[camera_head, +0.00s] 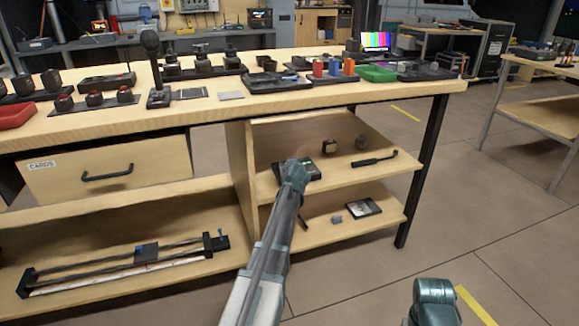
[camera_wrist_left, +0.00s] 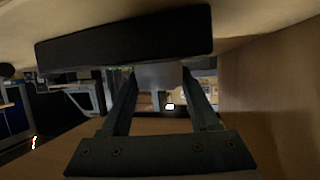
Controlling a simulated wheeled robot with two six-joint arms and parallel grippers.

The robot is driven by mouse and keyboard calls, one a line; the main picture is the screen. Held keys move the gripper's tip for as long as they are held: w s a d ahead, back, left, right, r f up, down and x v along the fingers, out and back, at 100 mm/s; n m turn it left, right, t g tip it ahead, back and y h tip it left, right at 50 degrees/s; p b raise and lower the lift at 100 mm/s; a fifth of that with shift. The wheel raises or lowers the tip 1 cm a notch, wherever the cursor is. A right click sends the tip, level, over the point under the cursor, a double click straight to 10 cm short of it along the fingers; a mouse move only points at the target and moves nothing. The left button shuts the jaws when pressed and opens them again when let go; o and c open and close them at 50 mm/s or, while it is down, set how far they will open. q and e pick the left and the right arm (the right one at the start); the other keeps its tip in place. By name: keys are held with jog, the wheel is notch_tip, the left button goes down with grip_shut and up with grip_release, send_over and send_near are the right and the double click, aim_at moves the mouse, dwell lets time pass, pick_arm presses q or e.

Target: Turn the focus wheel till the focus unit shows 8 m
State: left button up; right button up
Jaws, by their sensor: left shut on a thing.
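A dark flat box, which looks like the focus unit (camera_head: 313,169), lies on the upper shelf of the bench's open compartment. My left gripper (camera_head: 299,168) is at its left side and hides part of it. In the left wrist view, a long dark body (camera_wrist_left: 125,40) spans the top. The fingers of my left gripper (camera_wrist_left: 160,85) are shut on a grey part below it, apparently the focus wheel (camera_wrist_left: 158,75). Most of the wheel is hidden, and no reading on the unit can be made out.
A black-handled tool (camera_head: 375,159) and small items share the upper shelf. A framed panel (camera_head: 363,208) lies on the lower shelf. The compartment's wooden side wall (camera_head: 240,165) is close to my left arm. The floor right of the bench is clear.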

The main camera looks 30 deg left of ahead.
pick_arm(q)
jog(key=n+g+y, duration=0.2)
jog(key=shift+w+d+n, duration=0.1)
jog(key=shift+w+n, duration=0.05)
jog(key=shift+n, duration=0.25)
jog(key=shift+n+g+y, duration=0.5)
jog(key=shift+g+y, duration=0.1)
jog(key=o, duration=1.4)
jog(key=shift+c, duration=0.2)
jog(key=p+v, duration=0.5)
jog(key=v, duration=0.9)
jog(key=shift+f, duration=0.15)
